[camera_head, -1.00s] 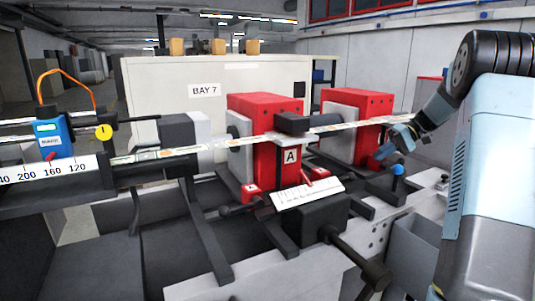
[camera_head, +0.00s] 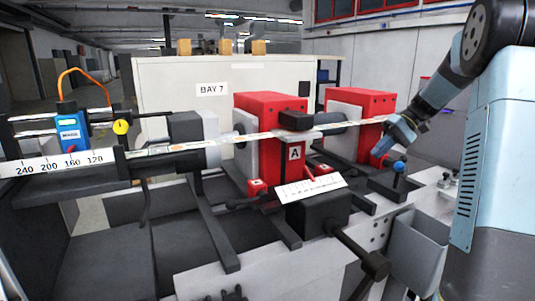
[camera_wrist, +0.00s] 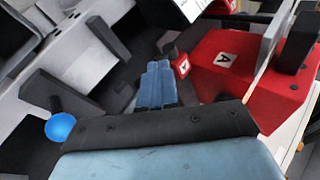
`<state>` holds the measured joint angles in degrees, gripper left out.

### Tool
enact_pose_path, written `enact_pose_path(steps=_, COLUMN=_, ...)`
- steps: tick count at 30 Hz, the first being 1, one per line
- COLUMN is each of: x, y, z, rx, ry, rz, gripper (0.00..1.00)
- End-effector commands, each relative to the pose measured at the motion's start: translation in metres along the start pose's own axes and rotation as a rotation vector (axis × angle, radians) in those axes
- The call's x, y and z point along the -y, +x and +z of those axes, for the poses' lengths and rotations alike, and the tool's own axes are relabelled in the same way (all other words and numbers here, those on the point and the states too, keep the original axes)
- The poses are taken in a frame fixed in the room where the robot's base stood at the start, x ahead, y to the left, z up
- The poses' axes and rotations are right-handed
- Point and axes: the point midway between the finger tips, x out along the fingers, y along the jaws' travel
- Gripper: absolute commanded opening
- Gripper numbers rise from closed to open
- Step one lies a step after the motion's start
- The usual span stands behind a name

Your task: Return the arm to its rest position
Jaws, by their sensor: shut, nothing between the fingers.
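My gripper (camera_head: 379,154) shows at the right of the head view, at the end of my blue and black arm. It points down and left, beside the right-hand red block and above the blue ball knob (camera_head: 398,167). In the wrist view my blue fingers (camera_wrist: 158,72) are together with nothing between them. From these views I cannot tell whether the fingertips touch anything.
The label rewinder fills the middle, with a red block marked A (camera_head: 273,105), another red block (camera_head: 362,102), a label web (camera_head: 255,136), a white scale plate (camera_head: 310,187) and a black lever (camera_head: 362,252). A grey bin (camera_head: 418,240) stands at lower right, beneath my arm.

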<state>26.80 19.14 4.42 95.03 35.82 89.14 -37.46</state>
Motion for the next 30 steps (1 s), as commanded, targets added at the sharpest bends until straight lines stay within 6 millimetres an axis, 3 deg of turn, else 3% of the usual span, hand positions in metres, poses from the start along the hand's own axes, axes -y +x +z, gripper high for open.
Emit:
enact_pose_path(steps=6, x=0.048, y=0.011, z=0.04, rx=-0.009, ry=0.018, rz=0.149, gripper=0.0)
enact_pose_path(steps=15, x=0.094, y=0.028, z=0.105, rx=-0.06, ry=0.036, rz=0.348, gripper=0.0)
enact_pose_path(steps=24, x=0.121, y=0.044, z=0.173, rx=-0.154, ry=0.029, rz=0.519, gripper=0.0)
enact_pose_path(steps=30, x=0.129, y=0.056, z=0.218, rx=-0.236, ry=0.01, rz=0.614, gripper=0.0)
